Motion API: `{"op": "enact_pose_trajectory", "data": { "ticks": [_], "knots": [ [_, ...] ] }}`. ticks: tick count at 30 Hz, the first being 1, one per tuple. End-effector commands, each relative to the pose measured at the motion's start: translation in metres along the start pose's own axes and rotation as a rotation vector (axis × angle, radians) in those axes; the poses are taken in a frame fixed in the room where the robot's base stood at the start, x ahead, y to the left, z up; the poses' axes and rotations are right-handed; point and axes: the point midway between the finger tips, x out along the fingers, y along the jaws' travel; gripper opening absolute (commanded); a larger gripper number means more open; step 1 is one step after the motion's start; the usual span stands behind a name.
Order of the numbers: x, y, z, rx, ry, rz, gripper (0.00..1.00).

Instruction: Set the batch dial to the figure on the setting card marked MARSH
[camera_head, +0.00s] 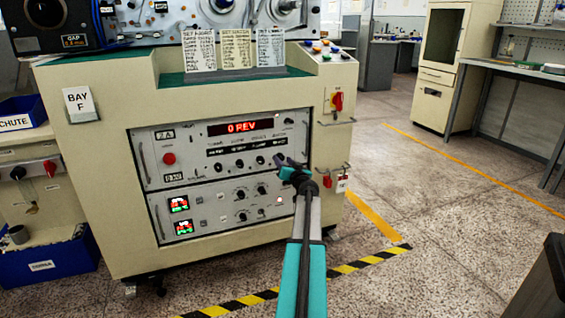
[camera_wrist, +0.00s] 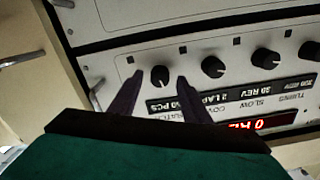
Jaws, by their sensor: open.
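In the wrist view, which shows the panel upside down, a black round knob (camera_wrist: 160,76) sits between the tips of my open gripper (camera_wrist: 155,80). Lettering below it is partly hidden and seems to read BATCH. I cannot tell whether the fingers touch the knob. In the head view my gripper (camera_head: 291,163) is at the right end of the panel's knob row. Three setting cards, left (camera_head: 199,50), middle (camera_head: 236,48) and right (camera_head: 270,47), stand on the ledge above. Their print is too small to read, so I cannot tell which says MARSH.
A red display (camera_head: 250,127) reads 0 REV, above a row of value labels. Other black knobs (camera_wrist: 213,67) sit close beside the gripper. A panel handle (camera_wrist: 95,95) and a red switch (camera_head: 337,101) are nearby.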

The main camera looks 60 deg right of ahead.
Motion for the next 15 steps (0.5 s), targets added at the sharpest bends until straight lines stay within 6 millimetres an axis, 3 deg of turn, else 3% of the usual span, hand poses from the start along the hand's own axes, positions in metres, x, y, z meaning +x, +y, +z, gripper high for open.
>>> {"op": "enact_pose_trajectory", "data": {
  "ticks": [15],
  "knots": [
    [0.0089,-0.0002,-0.0003,-0.001,0.0,0.0,0.43]
  ]
}}
